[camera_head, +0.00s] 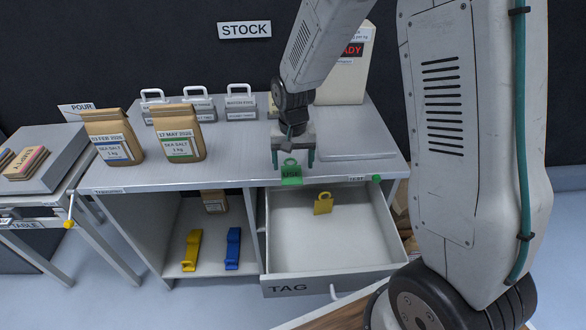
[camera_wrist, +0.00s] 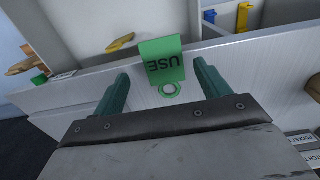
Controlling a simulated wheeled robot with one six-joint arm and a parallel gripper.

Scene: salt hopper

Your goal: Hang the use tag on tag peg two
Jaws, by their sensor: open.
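The green use tag (camera_head: 290,174) is at the front edge of the counter, its ring towards the counter and its lettered plate over the drawer side. I cannot tell whether the ring is on a peg; no peg shows clearly there.
The TAG drawer (camera_head: 295,278) is open below, with a yellow tag (camera_head: 323,204) inside. A small green piece (camera_head: 376,178) is at the counter edge to the right. Salt bags (camera_head: 176,134) stand at the left of the counter. Yellow (camera_head: 192,250) and blue (camera_head: 233,248) items are on the shelf.

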